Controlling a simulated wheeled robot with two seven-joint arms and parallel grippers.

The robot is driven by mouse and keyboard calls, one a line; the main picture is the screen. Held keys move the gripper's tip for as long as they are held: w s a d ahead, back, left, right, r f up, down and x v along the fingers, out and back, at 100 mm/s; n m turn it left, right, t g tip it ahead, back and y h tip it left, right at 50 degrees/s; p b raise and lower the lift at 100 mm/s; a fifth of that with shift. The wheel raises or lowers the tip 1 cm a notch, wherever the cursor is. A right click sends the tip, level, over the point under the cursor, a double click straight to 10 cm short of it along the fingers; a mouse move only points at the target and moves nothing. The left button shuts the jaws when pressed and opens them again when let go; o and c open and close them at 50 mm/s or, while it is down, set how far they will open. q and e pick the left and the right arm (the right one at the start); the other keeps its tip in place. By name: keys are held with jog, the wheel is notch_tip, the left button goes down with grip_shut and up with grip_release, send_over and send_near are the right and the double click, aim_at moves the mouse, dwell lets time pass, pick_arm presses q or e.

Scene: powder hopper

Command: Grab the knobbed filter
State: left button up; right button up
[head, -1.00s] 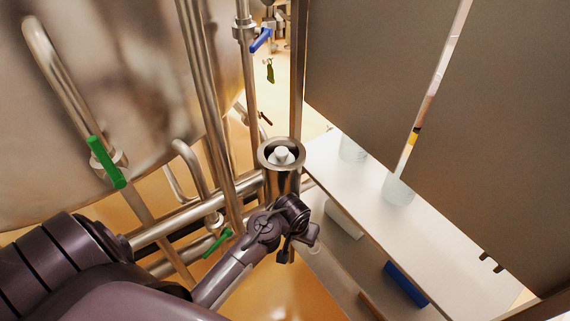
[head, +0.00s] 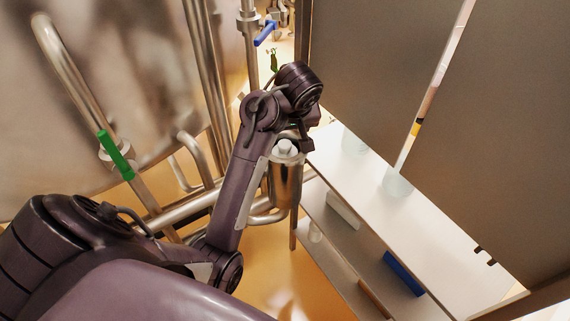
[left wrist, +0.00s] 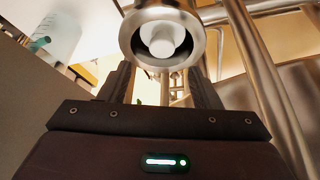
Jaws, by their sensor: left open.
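The knobbed filter (head: 286,147) shows as a white knob inside the mouth of an upright steel cylinder (head: 287,182), near the middle of the head view. In the left wrist view the white knob (left wrist: 162,40) stands inside the round steel rim (left wrist: 128,38), beyond the fingers. My left gripper (left wrist: 161,82) is open, with nothing between its two dark fingers. In the head view my left wrist is above and beside the cylinder mouth and hides part of its rim. My right gripper is not in view.
Steel pipes with a green-handled valve (head: 116,155) stand to the left, and a blue-handled valve (head: 265,34) is at the top. A white shelf (head: 440,235) with clear containers (head: 397,186) and a blue object (head: 403,273) is at the right. Large grey panels (head: 360,60) stand above the shelf.

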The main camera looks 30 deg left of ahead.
aim_at(285, 144)
pick_arm(q)
jog(key=p+x, duration=0.2)
jog(key=x, duration=0.4)
jog(key=shift+s+a+f, duration=0.1)
jog(key=shift+a+f, duration=0.1)
jog(key=shift+f, duration=0.05)
jog(key=shift+a+f, duration=0.1)
jog(key=shift+f, duration=0.4)
grip_shut()
